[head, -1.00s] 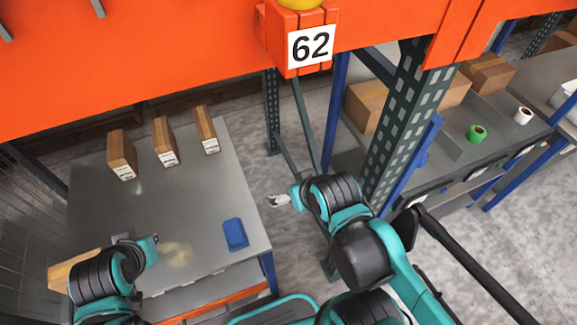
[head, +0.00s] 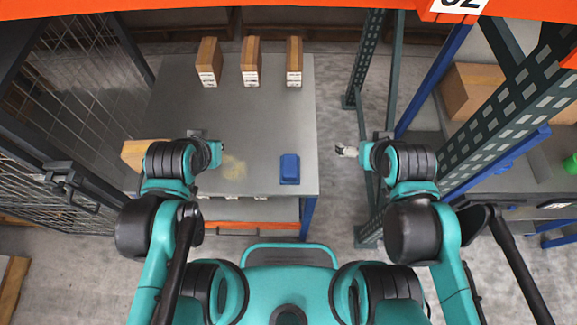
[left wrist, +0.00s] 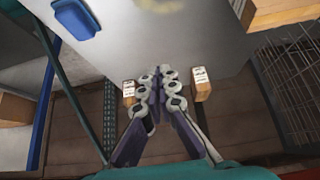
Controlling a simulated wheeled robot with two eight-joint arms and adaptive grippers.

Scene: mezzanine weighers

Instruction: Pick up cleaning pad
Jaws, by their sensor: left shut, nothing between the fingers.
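The blue cleaning pad (head: 290,169) lies on the grey table (head: 222,105), near its right front corner. It also shows in the left wrist view (left wrist: 77,17), at the top left. My left gripper (left wrist: 159,76) is shut and empty, its fingertips together. In the head view my left arm reaches over the left front part of the table, left of the pad and apart from it. Its fingers are mostly hidden there. My right gripper (head: 346,151) is off the table's right edge, right of the pad and empty; its fingers are too small to judge.
Three brown boxes (head: 250,62) stand along the table's back. Another box (head: 143,153) is at the left front, beside my left arm. A yellowish stain (head: 234,168) marks the table. A mesh fence (head: 75,85) is at left; a rack post (head: 505,90) is at right.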

